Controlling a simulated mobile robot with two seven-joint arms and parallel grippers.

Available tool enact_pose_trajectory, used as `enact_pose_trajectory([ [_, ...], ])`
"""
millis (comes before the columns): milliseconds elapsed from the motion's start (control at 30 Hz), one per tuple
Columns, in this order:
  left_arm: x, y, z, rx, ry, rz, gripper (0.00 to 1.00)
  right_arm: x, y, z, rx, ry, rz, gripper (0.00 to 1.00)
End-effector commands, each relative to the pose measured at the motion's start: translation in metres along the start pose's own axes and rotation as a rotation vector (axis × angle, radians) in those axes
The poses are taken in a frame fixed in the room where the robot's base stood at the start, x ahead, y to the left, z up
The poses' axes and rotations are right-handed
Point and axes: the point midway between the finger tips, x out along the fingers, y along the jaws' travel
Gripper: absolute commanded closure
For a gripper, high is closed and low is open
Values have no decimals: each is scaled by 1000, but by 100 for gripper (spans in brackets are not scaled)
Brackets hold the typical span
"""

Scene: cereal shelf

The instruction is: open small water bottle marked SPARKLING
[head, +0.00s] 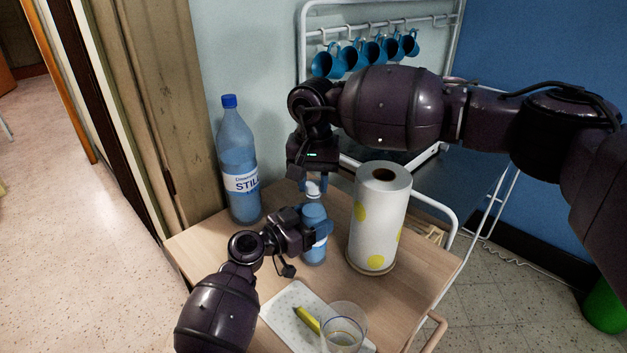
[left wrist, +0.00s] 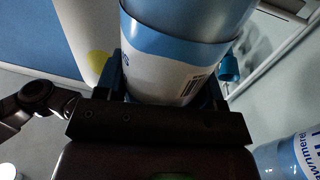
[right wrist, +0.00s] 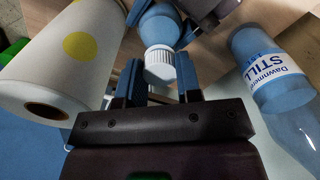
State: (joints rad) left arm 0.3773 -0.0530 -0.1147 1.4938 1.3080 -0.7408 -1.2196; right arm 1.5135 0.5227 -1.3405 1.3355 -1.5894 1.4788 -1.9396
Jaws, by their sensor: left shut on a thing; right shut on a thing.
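The small blue water bottle (head: 314,252) stands upright at the middle of the wooden table. Its label, with a white band and barcode, fills the top of the left wrist view (left wrist: 165,70); the word SPARKLING is not readable. My left gripper (head: 314,232) is shut around the bottle's body from the left. My right gripper (head: 314,188) points down from above and is shut on the white ridged cap (right wrist: 159,65). The cap lines up with the bottle's top (right wrist: 160,25). I cannot tell whether it is still seated on the neck.
A large STILL bottle (head: 238,165) stands at the back left. A paper towel roll (head: 379,220) stands close on the right. A white board (head: 283,316) with a yellow-green item (head: 306,319) and a glass (head: 343,330) are in front. Blue mugs (head: 365,52) hang behind.

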Motion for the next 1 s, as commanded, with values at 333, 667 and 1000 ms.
enact_pose_trajectory([
  [333, 0, 0, 0, -1, 0, 0, 100, -6, 0, 0, 1, 0, 0, 96],
  [667, 0, 0, 0, 0, 0, 0, 100, -16, 0, 0, 1, 1, -1, 96],
  [1000, 0, 0, 0, 0, 0, 0, 100, -22, 0, 0, 1, 0, 0, 96],
])
